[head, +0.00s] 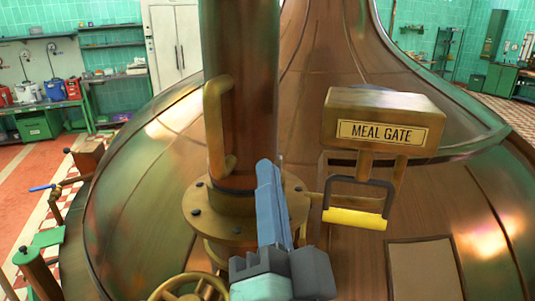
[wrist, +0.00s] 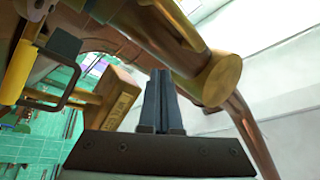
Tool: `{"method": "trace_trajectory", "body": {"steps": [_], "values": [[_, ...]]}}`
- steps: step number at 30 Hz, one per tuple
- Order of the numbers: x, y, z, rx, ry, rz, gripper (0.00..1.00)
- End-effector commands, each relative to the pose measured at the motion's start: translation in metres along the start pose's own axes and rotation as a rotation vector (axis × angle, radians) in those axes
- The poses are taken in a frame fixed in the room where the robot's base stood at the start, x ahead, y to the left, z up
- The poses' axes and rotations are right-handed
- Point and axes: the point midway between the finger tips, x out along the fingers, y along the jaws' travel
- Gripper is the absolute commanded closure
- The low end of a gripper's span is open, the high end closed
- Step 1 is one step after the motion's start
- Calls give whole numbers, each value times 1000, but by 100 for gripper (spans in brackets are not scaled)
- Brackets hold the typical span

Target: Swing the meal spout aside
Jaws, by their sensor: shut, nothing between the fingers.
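The meal spout looks to be the thick upright copper pipe (head: 240,90) in the middle of the head view, standing on a round bolted flange (head: 205,212). A brass bar handle (head: 213,125) is fixed to its left side. My gripper (head: 268,168) is shut and empty. Its fingers point up in front of the pipe's lower right side, to the right of the handle. I cannot tell if they touch the pipe. In the wrist view, my shut fingers (wrist: 160,78) are beside a thick brass tube (wrist: 165,40), which I cannot surely identify.
A brass box marked MEAL GATE (head: 385,118), with a yellow-gripped handle (head: 355,218) below, stands right of the pipe. It also shows in the wrist view (wrist: 115,97). A brass handwheel (head: 188,288) is low at front. The domed copper kettle (head: 135,180) spreads around.

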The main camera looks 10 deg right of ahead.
Motion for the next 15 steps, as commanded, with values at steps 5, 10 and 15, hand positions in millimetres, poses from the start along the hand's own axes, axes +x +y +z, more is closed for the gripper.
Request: {"method": "trace_trajectory", "body": {"steps": [5,10,15], "values": [[-18,32,2,302,-88,155,100],[-39,56,1,518,-114,275,100],[-52,69,-2,635,-115,342,100]]}}
